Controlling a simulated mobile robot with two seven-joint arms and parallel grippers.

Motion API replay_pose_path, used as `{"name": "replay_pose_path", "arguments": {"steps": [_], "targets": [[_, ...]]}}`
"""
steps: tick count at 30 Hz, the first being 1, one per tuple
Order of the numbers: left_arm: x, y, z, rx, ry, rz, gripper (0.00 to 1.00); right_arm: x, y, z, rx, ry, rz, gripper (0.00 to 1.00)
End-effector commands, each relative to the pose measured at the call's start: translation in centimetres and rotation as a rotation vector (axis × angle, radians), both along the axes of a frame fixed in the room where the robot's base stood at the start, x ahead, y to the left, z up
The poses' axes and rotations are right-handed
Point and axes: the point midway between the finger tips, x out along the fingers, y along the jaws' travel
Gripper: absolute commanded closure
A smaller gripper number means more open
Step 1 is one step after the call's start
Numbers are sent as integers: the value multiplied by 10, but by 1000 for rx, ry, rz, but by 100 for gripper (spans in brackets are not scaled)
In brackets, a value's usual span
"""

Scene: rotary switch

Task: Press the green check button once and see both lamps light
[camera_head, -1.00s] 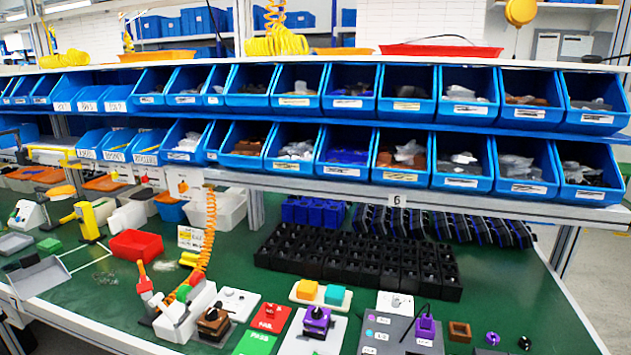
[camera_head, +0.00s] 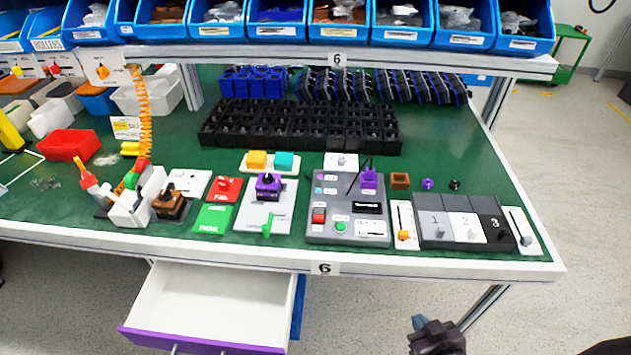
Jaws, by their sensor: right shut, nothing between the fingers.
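The grey test panel (camera_head: 315,235) lies on the green bench top near its front edge. A small round green button (camera_head: 340,227) sits low on the panel, right of a red switch (camera_head: 319,215). A purple block (camera_head: 369,179) with a dark lead stands at the panel's top right. The panel's small markings are too small to tell which are lamps or whether any is lit. My right gripper (camera_head: 420,323) is dark, shut and empty, low in front of the bench edge, well apart from the button. My left gripper is not in view.
An open white drawer (camera_head: 210,300) with a purple front juts out below the bench at left. A numbered grey block (camera_head: 432,228) and two slider plates stand right of the panel. A purple switch on a white plate (camera_head: 250,222) stands left. Black trays (camera_head: 300,125) fill the back.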

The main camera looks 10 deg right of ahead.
Motion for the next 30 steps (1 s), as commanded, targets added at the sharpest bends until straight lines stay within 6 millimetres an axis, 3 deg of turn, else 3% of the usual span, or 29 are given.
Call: {"name": "replay_pose_path", "arguments": {"steps": [30], "targets": [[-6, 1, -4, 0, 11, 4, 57, 0, 0, 0, 1, 0, 1, 100]]}}
